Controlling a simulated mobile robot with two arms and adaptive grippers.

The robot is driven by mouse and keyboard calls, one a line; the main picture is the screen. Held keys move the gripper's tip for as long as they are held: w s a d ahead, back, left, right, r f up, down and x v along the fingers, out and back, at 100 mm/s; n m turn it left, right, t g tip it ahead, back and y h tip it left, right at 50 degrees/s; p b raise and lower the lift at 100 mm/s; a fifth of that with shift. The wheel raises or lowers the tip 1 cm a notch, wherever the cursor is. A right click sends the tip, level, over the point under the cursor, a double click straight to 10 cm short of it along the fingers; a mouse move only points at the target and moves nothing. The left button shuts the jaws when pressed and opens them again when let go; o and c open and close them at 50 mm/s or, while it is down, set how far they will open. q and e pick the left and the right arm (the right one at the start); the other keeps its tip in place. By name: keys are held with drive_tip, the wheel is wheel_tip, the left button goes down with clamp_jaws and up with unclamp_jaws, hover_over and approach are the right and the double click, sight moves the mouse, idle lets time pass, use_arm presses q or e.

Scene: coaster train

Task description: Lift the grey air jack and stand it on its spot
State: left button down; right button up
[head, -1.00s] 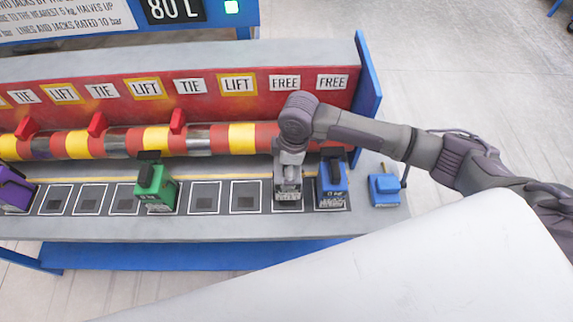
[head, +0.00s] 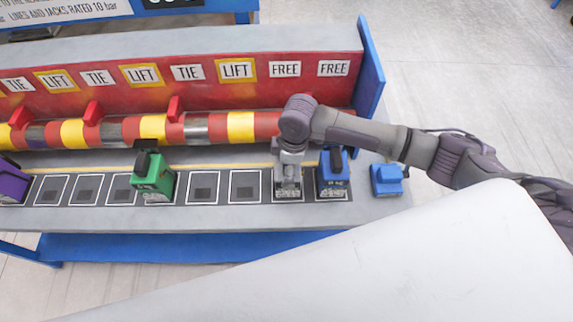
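My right gripper (head: 289,177) points down over a marked square near the right end of the bench. A grey block (head: 288,193), which looks like the grey air jack, shows at its fingertips on that square. The gripper and wrist hide most of it. I cannot tell whether the fingers are closed on it or whether it is off the surface. My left gripper is not in view.
A blue jack (head: 335,178) stands close to the gripper's right. A green jack (head: 153,177) and a purple one (head: 12,184) stand further left. A small blue box (head: 386,180) sits at the right end. Several squares are empty. A striped bar (head: 200,128) runs behind.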

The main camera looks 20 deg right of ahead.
drive_tip(key=shift+f, duration=0.4)
idle(0.3)
drive_tip(key=o, duration=1.5)
drive_tip(key=shift+c, duration=0.2)
drive_tip(key=shift+s+f, duration=0.1)
drive_tip(key=r, duration=0.4)
drive_tip(key=d+r, duration=0.1)
drive_tip(key=r, duration=0.7)
drive_tip(key=shift+s+d+r, duration=0.1)
drive_tip(key=shift+s+d, duration=0.05)
drive_tip(key=shift+d, duration=0.05)
drive_tip(key=shift+s, duration=0.1)
